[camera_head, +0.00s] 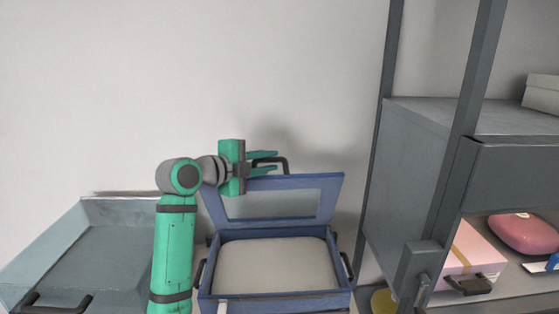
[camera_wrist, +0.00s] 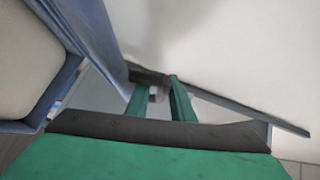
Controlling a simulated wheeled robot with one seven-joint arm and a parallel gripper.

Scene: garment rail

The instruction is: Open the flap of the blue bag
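The blue bag (camera_head: 275,303) stands low in the middle of the head view, with a pale, padded-looking inside showing. Its flap (camera_head: 272,182), a blue frame around a greyish panel, stands raised at the back, roughly upright. A dark handle (camera_head: 286,163) is at the flap's top edge. My gripper (camera_head: 276,161) is at that handle, its two green fingers apart, one above the other. In the wrist view my gripper (camera_wrist: 160,84) shows a gap between the fingers, with part of the dark handle (camera_wrist: 146,75) at their tips. I cannot tell whether they touch it.
A grey-blue open tray (camera_head: 100,245) lies at left. A dark grey shelf unit (camera_head: 420,175) stands close at right, with a pink box (camera_head: 474,250) and a pink rounded item (camera_head: 523,233) inside. A plain wall (camera_head: 200,70) is behind the bag.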

